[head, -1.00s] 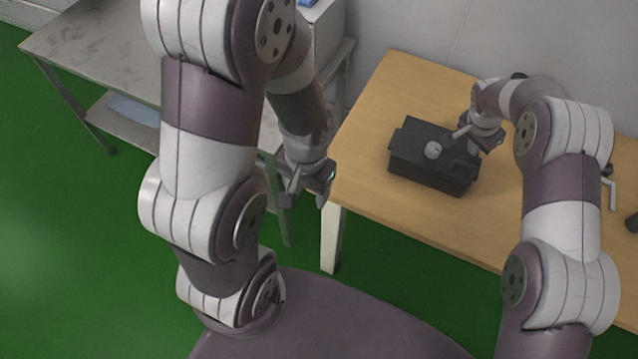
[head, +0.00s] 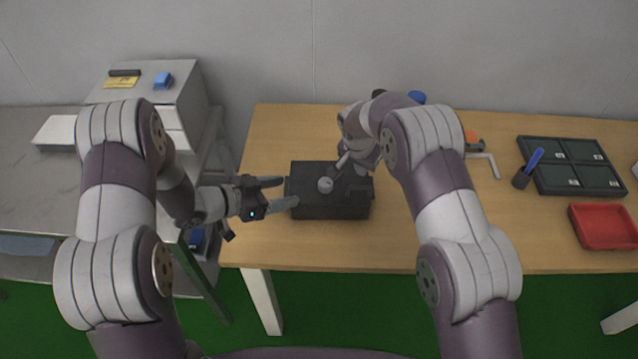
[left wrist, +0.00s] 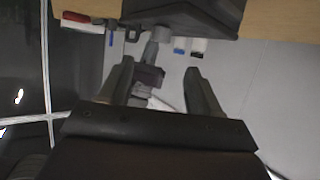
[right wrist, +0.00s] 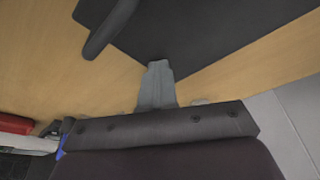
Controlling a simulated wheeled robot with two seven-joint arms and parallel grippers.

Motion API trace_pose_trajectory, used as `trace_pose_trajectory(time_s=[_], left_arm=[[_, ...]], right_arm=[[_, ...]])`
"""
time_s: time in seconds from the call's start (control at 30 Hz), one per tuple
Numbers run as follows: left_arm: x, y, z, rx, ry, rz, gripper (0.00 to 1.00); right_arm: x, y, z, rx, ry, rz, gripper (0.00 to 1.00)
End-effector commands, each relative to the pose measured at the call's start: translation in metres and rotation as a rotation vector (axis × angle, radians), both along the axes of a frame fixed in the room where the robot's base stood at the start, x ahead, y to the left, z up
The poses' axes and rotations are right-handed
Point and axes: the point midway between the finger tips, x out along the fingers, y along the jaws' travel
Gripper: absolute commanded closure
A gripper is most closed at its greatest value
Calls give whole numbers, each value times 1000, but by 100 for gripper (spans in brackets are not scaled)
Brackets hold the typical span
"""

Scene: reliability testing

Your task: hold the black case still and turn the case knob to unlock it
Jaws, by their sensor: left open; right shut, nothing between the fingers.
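The black case (head: 330,207) lies on the wooden table in the head view, with a round light-grey knob (head: 325,184) on its top. My left gripper (head: 290,191) is open at the case's left side, fingers pointing at it. One fingertip overlaps the case's edge in the picture; I cannot tell if it touches. In the left wrist view the case (left wrist: 190,14) is beyond the open fingers (left wrist: 158,72). My right gripper (head: 343,164) is shut and empty above the case top, just right of the knob. The right wrist view shows its closed fingers (right wrist: 157,68) over the dark case (right wrist: 205,35).
The wooden table (head: 440,240) has free room in front of and right of the case. Further right are a pen cup (head: 520,181), a dark compartment tray (head: 526,146) and a red tray (head: 604,226). A grey table (head: 40,190) with a drawer unit stands left.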

Motion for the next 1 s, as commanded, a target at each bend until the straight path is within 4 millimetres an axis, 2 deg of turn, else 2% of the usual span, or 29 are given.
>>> trace_pose_trajectory(time_s=[0.4, 0.6, 0.83, 0.87, 1.0], left_arm=[[48, -72, -36, -3, 2, -1, 37], [58, -86, -42, -3, 3, 4, 37], [59, -87, -43, -3, 2, 5, 37], [59, -87, -43, -3, 2, 5, 43], [59, -87, -43, -3, 2, 5, 89]], right_arm=[[-2, 0, -3, -1, 8, -1, 100], [-2, 0, -4, -2, 8, -1, 100], [-3, 0, -4, -2, 9, -1, 100], [-3, 0, -4, -2, 9, -1, 100], [-3, 0, -4, -2, 9, -1, 100]])
